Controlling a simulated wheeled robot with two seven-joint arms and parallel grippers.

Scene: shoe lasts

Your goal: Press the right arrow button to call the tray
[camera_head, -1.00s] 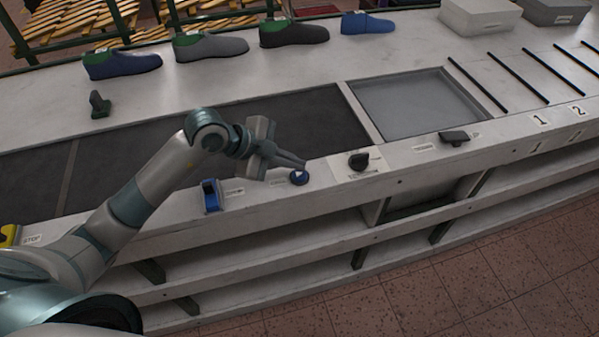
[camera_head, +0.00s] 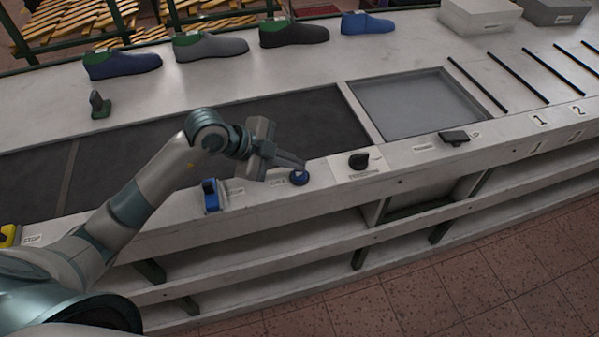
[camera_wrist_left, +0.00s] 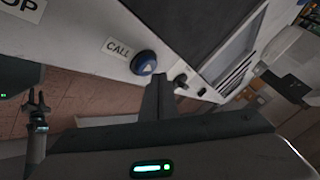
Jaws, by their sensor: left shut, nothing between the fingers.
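The round blue button (camera_head: 299,178) sits on the bench's front ledge beside a CALL label (camera_head: 279,182). In the left wrist view the button (camera_wrist_left: 144,63) shows a pale arrow mark on its top. My left gripper (camera_head: 303,165) is shut and empty, with its fingertips just above and behind the button in the head view. In the left wrist view its fingers (camera_wrist_left: 158,88) reach up close beside the button. I cannot tell whether they touch it. A dark pronged end, which looks like my right gripper (camera_wrist_left: 37,103), shows small at the left of that view.
A blue switch (camera_head: 211,196) stands left of the button, and a black knob (camera_head: 359,160) stands right of it. Behind lie the dark belt (camera_head: 120,155) and a grey recessed tray area (camera_head: 420,105). Several shoe lasts (camera_head: 295,33) line the back.

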